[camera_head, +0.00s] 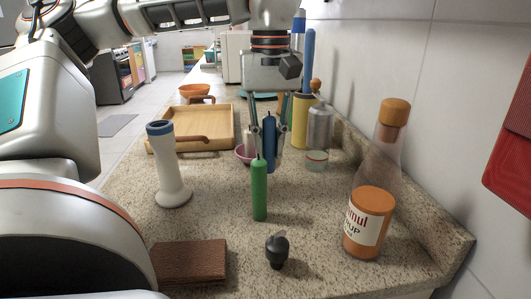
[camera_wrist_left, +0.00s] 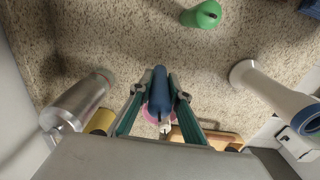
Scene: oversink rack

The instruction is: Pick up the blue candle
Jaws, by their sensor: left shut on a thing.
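The blue candle (camera_head: 269,140) is upright between the fingers of my left gripper (camera_head: 267,160), behind the green candle (camera_head: 259,190) in the head view. The fingers are shut on it. The left wrist view shows the blue candle (camera_wrist_left: 160,90) pinched between both fingertips (camera_wrist_left: 160,95). I cannot tell whether its base touches the counter. The green candle (camera_wrist_left: 202,14) stands apart from the fingers. My right gripper is not in view.
A white vase with a blue rim (camera_head: 170,175) stands left. A wooden tray (camera_head: 215,122), a pink bowl (camera_head: 243,154) and a glass bottle (camera_head: 319,130) are behind. A syrup bottle (camera_head: 370,220), a dark stopper (camera_head: 277,250) and a brown block (camera_head: 190,262) are in front.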

